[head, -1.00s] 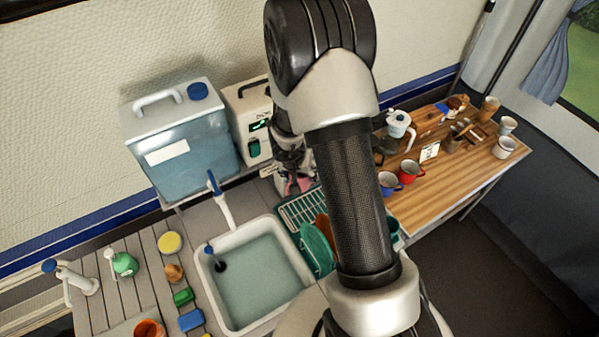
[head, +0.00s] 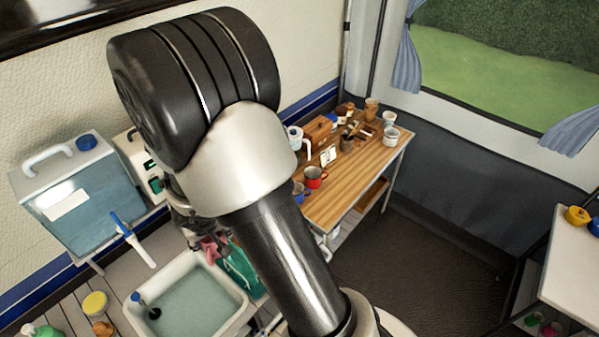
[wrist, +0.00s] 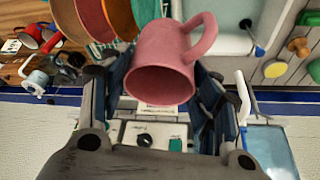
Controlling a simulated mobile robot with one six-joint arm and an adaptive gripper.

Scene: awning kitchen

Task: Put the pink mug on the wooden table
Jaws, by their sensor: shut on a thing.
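The pink mug (wrist: 162,62) is between the fingers of my gripper (wrist: 165,90) in the wrist view, with its handle toward the upper right. My gripper is shut on it. In the head view, a small part of the mug (head: 212,248) shows beside my arm, near the sink, and my gripper (head: 200,235) is mostly hidden by my arm. The wooden table (head: 350,192) stands to the right, beyond my arm, with bare wood along its front.
The table's back holds cups, a wooden box (head: 318,128) and a card (head: 328,155). A red mug (head: 314,177) and a blue mug (head: 298,192) stand at its near left.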

